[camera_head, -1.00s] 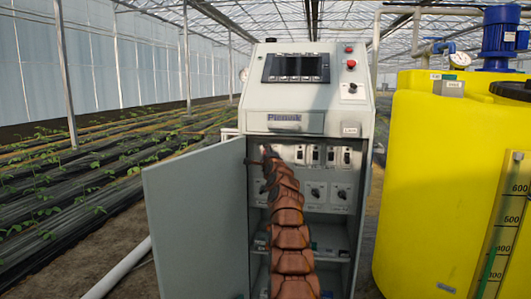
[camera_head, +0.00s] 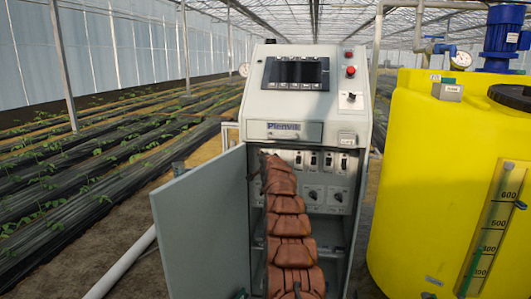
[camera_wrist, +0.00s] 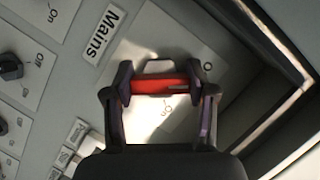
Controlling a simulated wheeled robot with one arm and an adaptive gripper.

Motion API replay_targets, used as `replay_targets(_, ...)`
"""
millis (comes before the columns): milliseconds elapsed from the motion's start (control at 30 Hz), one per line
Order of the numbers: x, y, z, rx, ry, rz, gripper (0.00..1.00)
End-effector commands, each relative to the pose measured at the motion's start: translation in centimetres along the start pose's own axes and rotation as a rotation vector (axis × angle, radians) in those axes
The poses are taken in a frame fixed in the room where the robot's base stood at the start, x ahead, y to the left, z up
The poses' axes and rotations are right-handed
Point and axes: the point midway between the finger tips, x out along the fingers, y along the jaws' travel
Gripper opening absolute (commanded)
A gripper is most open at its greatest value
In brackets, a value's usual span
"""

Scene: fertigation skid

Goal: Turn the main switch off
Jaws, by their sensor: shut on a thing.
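The main switch has a red handle (camera_wrist: 160,85), beside a "Mains" label (camera_wrist: 104,35) in the wrist view. Its pale plate carries an "O" mark and an "On" mark. My gripper (camera_wrist: 159,82) is shut on the red handle, one dark finger at each end. The handle lies nearly level across the picture; I cannot tell which mark it points to. In the head view my arm covers the switch and most of my gripper, at the upper left of the open grey cabinet (camera_head: 305,132).
The cabinet door (camera_head: 200,225) stands open at the left. Other black switches (camera_head: 312,193) and breakers (camera_head: 314,158) sit right of my arm. A red button (camera_head: 350,71) is higher up. A yellow tank (camera_head: 430,180) stands close on the right.

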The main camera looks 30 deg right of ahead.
Motion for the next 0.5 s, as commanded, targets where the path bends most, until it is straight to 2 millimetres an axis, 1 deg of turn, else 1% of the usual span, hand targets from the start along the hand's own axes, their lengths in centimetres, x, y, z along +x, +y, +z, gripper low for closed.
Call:
replay_targets(33, -0.12, -0.44, -0.22, -0.02, -0.002, 0.01, 0.21)
replay_targets(300, -0.06, -0.17, -0.18, -0.101, 0.0, 0.043, 0.21)
replay_targets(500, 0.0, -0.04, -0.02, -0.127, 0.0, 0.052, 0.21)
